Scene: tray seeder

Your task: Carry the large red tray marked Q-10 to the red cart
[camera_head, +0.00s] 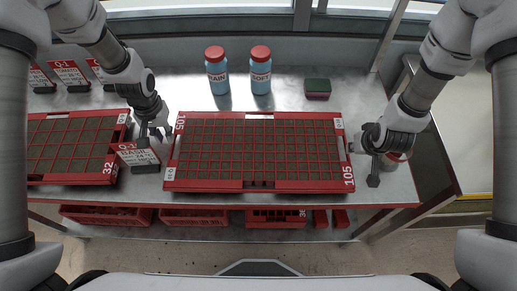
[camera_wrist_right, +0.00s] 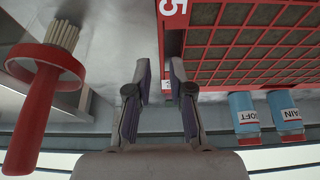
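The large red tray (camera_head: 250,186), marked 105 and filled with dark cells, lies flat in the middle of the metal table. Its small white tags are too small to read surely. My right gripper (camera_head: 373,168) is beside the tray's right end. In the right wrist view this gripper (camera_wrist_right: 159,82) is open and empty, with one finger close to the tray's rim (camera_wrist_right: 176,45). I see no red cart.
A smaller red tray (camera_head: 32,180) lies at left. Two blue bottles (camera_head: 217,78) and (camera_head: 261,77) and a sponge (camera_head: 317,88) stand behind. A pale surface (camera_head: 470,130) is at right. Red trays (camera_head: 190,217) sit below.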

